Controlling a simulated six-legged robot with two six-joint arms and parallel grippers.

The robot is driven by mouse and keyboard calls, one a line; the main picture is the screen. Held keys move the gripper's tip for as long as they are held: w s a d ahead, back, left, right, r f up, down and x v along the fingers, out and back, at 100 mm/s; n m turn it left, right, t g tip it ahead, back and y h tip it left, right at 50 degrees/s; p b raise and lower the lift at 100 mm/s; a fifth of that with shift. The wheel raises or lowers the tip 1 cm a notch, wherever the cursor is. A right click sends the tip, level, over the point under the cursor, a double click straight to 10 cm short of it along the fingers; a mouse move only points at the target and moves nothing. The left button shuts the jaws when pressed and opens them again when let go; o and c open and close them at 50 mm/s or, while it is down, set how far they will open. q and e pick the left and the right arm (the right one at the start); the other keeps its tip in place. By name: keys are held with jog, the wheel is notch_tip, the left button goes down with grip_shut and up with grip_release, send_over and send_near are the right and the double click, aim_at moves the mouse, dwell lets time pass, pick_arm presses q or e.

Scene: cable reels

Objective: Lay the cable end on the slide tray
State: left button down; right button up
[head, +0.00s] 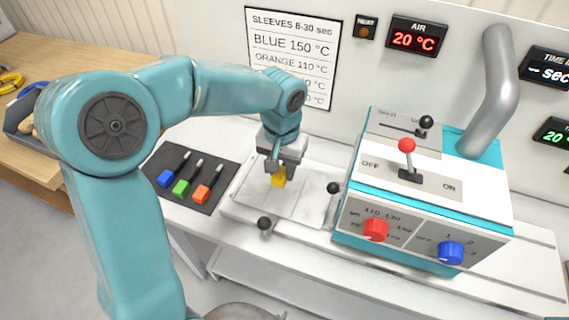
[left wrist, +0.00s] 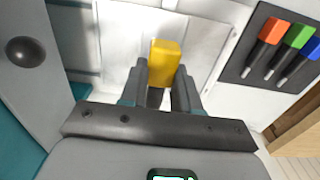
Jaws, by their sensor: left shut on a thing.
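My left gripper (head: 283,176) is shut on a yellow cable end (head: 279,181), with the yellow block sticking out beyond the fingertips. The yellow cable end also shows between the two fingers in the left wrist view (left wrist: 165,62). The gripper points down over the white slide tray (head: 256,194), whose flat surface also shows in the left wrist view (left wrist: 125,45). I cannot tell whether the cable end touches the tray. The fingers hide the part of the cable end behind the yellow block. My right gripper is in neither view.
A dark mat (head: 157,160) left of the tray holds blue, green and orange cable ends. A teal and white machine (head: 420,215) with levers and knobs stands right of the tray. Black ball knobs (head: 265,223) sit near the tray. A grey pipe (head: 494,90) rises behind the machine.

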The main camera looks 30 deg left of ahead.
pick_arm(q)
jog(key=shift+s+a+f+b, duration=0.1)
jog(key=shift+a+f+b, duration=0.05)
jog(key=shift+f+b, duration=0.2)
jog(key=b, duration=0.4)
send_over(281, 199)
notch_tip(281, 199, down, 6)
jog(key=shift+a+r, duration=0.1)
jog(key=shift+r, duration=0.05)
jog(key=shift+b, duration=0.3)
jog(key=shift+f+b, duration=1.35)
jog(key=shift+f, duration=0.4)
jog(key=c, duration=0.7)
grip_release()
jog(key=shift+r, duration=0.1)
jog(key=shift+c, duration=0.2)
